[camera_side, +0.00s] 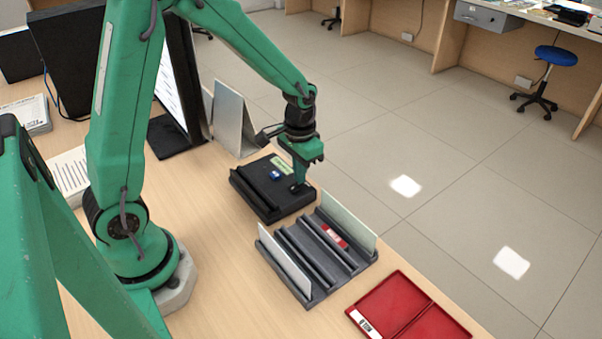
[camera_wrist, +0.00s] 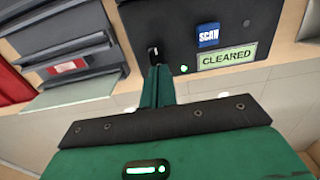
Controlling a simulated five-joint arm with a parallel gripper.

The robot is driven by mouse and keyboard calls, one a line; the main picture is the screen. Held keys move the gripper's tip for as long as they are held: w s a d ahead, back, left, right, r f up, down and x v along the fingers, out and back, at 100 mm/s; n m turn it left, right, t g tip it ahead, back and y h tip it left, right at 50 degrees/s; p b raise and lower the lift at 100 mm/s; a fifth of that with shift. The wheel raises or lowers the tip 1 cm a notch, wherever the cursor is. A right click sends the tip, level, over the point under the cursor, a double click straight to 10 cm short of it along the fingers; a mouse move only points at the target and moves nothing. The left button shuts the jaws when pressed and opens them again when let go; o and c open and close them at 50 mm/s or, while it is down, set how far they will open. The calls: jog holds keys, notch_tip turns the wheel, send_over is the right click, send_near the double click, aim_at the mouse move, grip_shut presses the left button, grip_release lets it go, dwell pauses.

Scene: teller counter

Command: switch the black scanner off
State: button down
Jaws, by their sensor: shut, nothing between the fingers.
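The black scanner (camera_side: 262,205) lies on the counter, with a blue SCAN button and a green label. In the wrist view the scanner (camera_wrist: 180,20) shows its blue SCAN button (camera_wrist: 208,35), a lit green CLEARED display (camera_wrist: 227,57) and a small pale green light (camera_wrist: 183,68). A small black switch (camera_wrist: 153,50) sits near the scanner's edge. My gripper (camera_side: 297,186) is shut and empty, pointing down at the scanner's right end. In the wrist view my gripper (camera_wrist: 158,72) has its tips right at the switch; I cannot tell whether they touch it.
A grey slotted rack (camera_side: 312,294) with a red-marked item stands in front of the scanner. A red tray (camera_side: 390,295) lies at the counter's front edge. A grey upright panel (camera_side: 229,120) and a monitor (camera_side: 178,85) stand behind. The floor lies beyond the counter's right edge.

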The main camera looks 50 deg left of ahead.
jog(key=shift+f, duration=0.5)
dwell(0.4)
jog(key=shift+r, duration=3.55)
jog(key=shift+r, duration=0.1)
jog(key=s+d+r+t, duration=0.1)
jog(key=s+r+t, duration=0.4)
jog(key=s+r, duration=0.7)
jog(key=shift+s+d+r+t, duration=0.2)
jog(key=shift+s+d+t, duration=0.15)
jog(key=shift+s, duration=1.45)
